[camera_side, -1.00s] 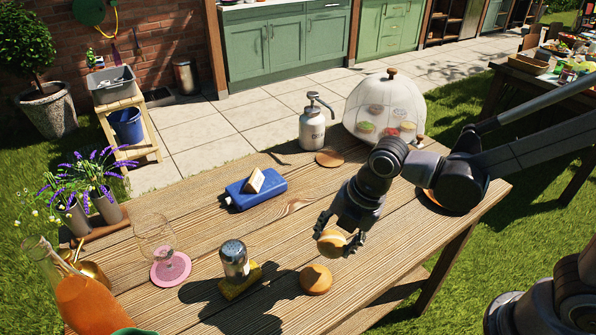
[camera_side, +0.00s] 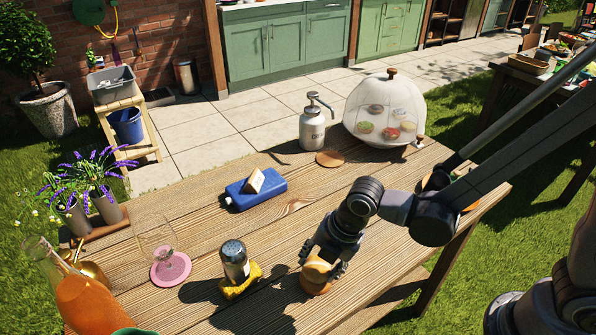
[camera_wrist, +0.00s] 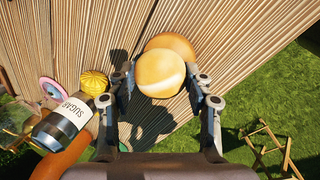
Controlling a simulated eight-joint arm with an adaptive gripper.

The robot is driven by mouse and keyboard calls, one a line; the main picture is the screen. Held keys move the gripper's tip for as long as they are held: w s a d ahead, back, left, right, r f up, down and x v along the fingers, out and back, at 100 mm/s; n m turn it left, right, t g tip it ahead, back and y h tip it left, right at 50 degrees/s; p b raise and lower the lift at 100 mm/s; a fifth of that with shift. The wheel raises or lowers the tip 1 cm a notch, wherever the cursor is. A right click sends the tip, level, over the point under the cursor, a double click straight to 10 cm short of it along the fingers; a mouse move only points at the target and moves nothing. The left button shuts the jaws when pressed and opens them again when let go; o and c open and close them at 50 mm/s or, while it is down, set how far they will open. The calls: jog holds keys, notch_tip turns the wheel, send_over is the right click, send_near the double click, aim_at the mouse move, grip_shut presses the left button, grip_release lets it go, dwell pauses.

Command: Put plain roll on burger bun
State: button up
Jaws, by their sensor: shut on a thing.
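The plain roll (camera_wrist: 160,75), round and golden, is between the fingers of my gripper (camera_wrist: 163,92), which is shut on it. In the side view the roll (camera_side: 316,268) shows below my gripper (camera_side: 322,262). The burger bun (camera_wrist: 172,46) lies on the table, partly hidden behind the roll in the wrist view. In the side view only a lower part of the bun (camera_side: 315,289) shows, just under the held roll. The roll is over the bun, a little off to one side in the wrist view. I cannot tell whether they touch.
A glass stands on a pink coaster (camera_side: 171,270). The table middle (camera_side: 290,225) is clear.

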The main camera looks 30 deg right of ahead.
jog(key=shift+f, duration=0.1)
jog(key=o, duration=0.9)
jog(key=v, duration=1.2)
jog(key=s+d+r+m+t+h, duration=0.1)
jog(key=d+r+m+t, duration=0.2)
jog(key=d+m, duration=1.5)
jog(key=m+t, duration=0.1)
jog(key=m, duration=0.4)
jog(key=shift+s+m+h, duration=0.2)
jog(key=shift+m+h, duration=0.1)
jog(key=shift+a+r, duration=0.1)
